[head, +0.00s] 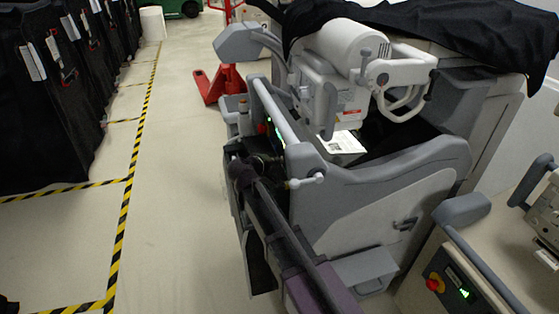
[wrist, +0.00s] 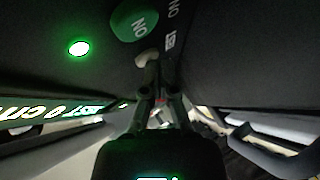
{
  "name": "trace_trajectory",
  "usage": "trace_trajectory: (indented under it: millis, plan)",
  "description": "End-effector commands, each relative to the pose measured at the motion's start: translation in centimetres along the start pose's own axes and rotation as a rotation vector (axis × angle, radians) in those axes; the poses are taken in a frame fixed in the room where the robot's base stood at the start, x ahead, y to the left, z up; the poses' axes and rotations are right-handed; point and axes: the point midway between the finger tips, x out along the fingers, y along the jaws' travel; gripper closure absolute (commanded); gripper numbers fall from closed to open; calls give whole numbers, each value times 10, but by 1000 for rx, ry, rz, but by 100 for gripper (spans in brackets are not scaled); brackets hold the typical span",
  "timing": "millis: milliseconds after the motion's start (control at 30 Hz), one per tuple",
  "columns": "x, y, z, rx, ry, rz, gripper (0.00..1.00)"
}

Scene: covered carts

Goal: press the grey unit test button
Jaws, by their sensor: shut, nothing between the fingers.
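The grey unit (head: 385,190) stands in the middle of the head view, with a black cover over its top. In the wrist view its dark panel (wrist: 225,60) fills the upper part. A small pale grey button (wrist: 147,57) sits on that panel, below a green button (wrist: 135,20) marked ON upside down. My gripper (wrist: 154,68) is shut and empty, its fingertips right at the grey button and partly over it. I cannot tell whether they touch it. In the head view my arm reaches to the unit's left side; the fingertips are hard to make out there.
A round green lamp (wrist: 78,48) and a lit display (wrist: 55,112) are close by on the left in the wrist view. Another unit with a red knob (head: 434,283) stands at the lower right. Black-covered carts (head: 45,100) line the left; the floor between is clear.

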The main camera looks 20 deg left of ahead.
Motion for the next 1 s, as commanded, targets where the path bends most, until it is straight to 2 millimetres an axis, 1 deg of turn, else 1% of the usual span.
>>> trace_trajectory:
  millis: [33,533,767,1000]
  plan:
    - [3,3,4,-2,-5,5,100]
    - [5,4,6,-3,-6,6,100]
    - [2,1,3,-1,-6,5,100]
    - [-5,-6,-3,1,-5,2,100]
